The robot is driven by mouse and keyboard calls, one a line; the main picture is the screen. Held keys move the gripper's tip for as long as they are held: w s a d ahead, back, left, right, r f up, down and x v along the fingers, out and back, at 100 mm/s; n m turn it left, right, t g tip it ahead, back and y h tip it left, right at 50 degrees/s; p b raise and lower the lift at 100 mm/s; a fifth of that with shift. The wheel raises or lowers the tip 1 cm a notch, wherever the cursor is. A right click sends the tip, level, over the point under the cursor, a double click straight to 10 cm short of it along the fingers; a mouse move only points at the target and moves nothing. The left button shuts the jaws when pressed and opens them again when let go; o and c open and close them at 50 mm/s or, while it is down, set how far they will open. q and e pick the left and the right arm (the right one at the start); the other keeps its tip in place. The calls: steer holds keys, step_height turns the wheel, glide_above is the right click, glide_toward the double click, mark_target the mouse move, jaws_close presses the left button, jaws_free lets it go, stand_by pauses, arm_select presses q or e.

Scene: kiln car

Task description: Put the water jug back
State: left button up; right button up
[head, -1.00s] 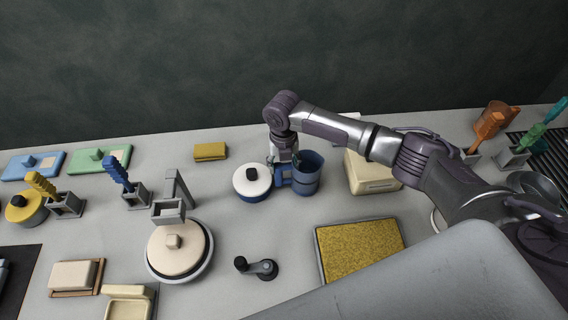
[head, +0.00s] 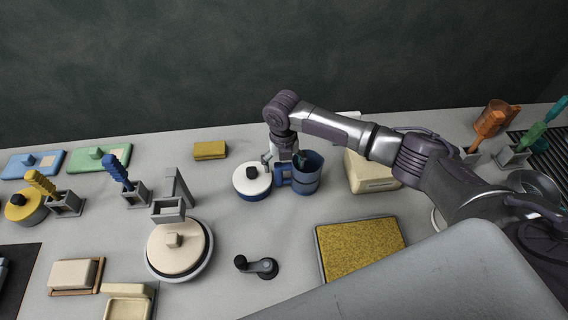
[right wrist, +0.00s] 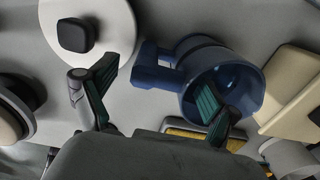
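The water jug (head: 307,182) is blue and stands upright on the grey worktop, just right of a white-lidded blue pot (head: 252,189). In the right wrist view the jug (right wrist: 235,90) shows its open mouth, with its handle (right wrist: 153,70) pointing left. My right gripper (head: 284,160) is above the jug's handle side. In the right wrist view the gripper (right wrist: 158,78) has its fingers spread, one on the pot's side and one overlapping the jug's mouth. The handle shows between them; I cannot tell whether either finger touches it. My left gripper is not in view.
A cream box (head: 370,173) stands close to the jug's right. A tray with a yellow textured surface (head: 360,246) lies in front. A dark crank-like knob (head: 259,266) and a cream-lidded pot (head: 175,248) are at front left. A yellow block (head: 210,150) lies behind.

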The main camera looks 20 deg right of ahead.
stand_by(0.6)
steer(key=shift+r+p, duration=3.65)
steer(key=shift+r, duration=0.35)
steer(key=shift+r, duration=0.15)
step_height(320, 180, up, 12)
steer(key=shift+a+f, duration=0.15)
steer(key=shift+f, duration=0.05)
steer(key=shift+s, duration=0.1)
